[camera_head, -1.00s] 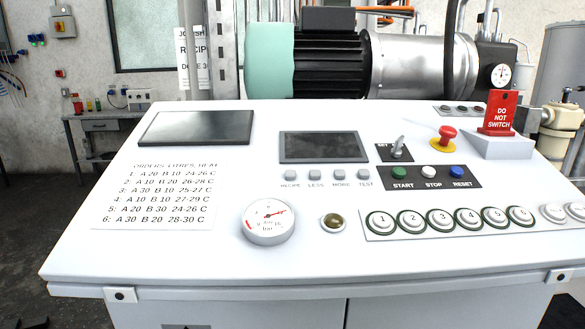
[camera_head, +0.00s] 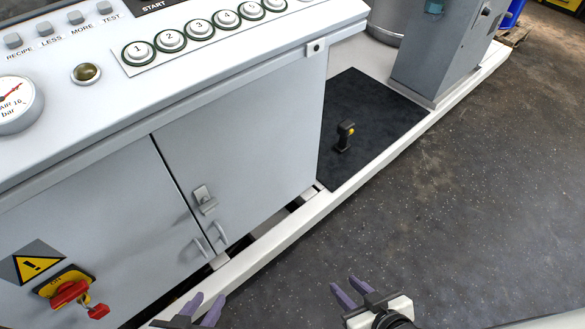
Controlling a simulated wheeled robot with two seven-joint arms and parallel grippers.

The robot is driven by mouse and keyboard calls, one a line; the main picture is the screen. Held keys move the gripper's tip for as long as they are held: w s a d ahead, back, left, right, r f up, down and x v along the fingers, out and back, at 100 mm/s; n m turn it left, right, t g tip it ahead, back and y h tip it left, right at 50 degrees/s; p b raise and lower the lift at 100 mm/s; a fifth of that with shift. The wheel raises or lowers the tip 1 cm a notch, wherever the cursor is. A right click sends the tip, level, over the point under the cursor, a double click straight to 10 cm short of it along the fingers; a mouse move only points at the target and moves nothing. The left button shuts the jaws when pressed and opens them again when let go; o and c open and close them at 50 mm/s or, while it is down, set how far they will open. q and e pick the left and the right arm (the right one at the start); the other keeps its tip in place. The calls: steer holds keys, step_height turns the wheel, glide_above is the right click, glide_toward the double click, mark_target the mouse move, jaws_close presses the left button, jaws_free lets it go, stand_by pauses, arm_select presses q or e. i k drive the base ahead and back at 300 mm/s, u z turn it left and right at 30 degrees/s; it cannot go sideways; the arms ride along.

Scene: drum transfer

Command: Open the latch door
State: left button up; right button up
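The grey cabinet under the console has two doors. The right door (camera_head: 255,150) carries a metal latch (camera_head: 205,199) near its left edge, and it looks closed. A small bar handle (camera_head: 220,234) sits low on it, with another handle (camera_head: 201,247) on the left door (camera_head: 110,215). My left gripper (camera_head: 204,306) is at the bottom edge of the view, below the latch and apart from the doors, its purple fingers spread and empty. My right gripper (camera_head: 351,289) is further right over the floor, also spread and empty.
A red rotary switch (camera_head: 70,293) and a yellow warning sign (camera_head: 38,264) are on the left door. A white base rail (camera_head: 270,245) runs along the cabinet's foot. A black mat (camera_head: 375,110) bears a small black device (camera_head: 345,136). The floor at right is clear.

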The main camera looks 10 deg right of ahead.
mark_target(254, 149)
steer(key=k, duration=1.3)
steer(key=u, duration=0.7)
steer(key=i, duration=1.6)
steer(key=z, duration=0.25)
